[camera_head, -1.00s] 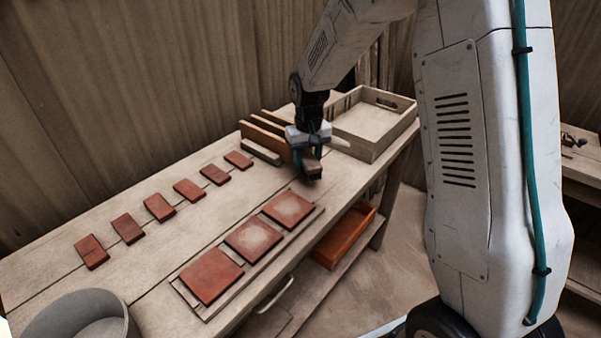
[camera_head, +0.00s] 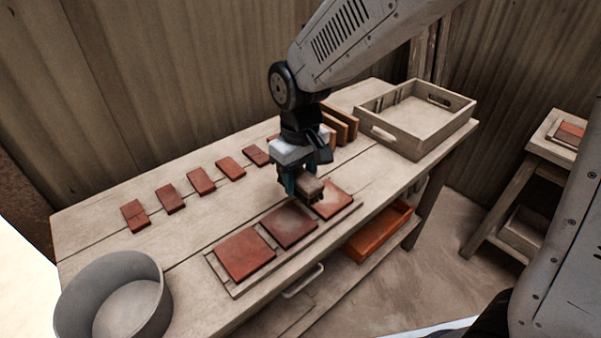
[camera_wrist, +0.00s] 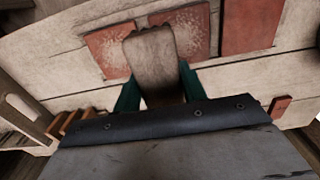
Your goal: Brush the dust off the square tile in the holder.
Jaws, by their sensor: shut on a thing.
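Three square reddish tiles lie in a row in a pale wooden holder (camera_head: 236,291) along the table's front edge. The left tile (camera_head: 245,255) looks clean. The middle tile (camera_head: 287,228) and the right tile (camera_head: 336,205) carry pale dust; the dust also shows in the wrist view on the middle tile (camera_wrist: 193,27) and the right tile (camera_wrist: 108,50). My gripper (camera_head: 299,184) is shut on a wooden brush (camera_head: 311,188), bristles down, around where the middle and right tiles meet. The brush (camera_wrist: 152,62) covers part of both tiles in the wrist view. I cannot tell whether its bristles touch.
Several small rectangular tiles (camera_head: 201,180) lie in a row behind the holder. A grey round tub (camera_head: 112,300) stands at the left, a wooden tray (camera_head: 415,125) at the far right. Upright boards (camera_head: 341,124) stand behind my gripper. An orange-brown bin (camera_head: 377,232) sits below the table.

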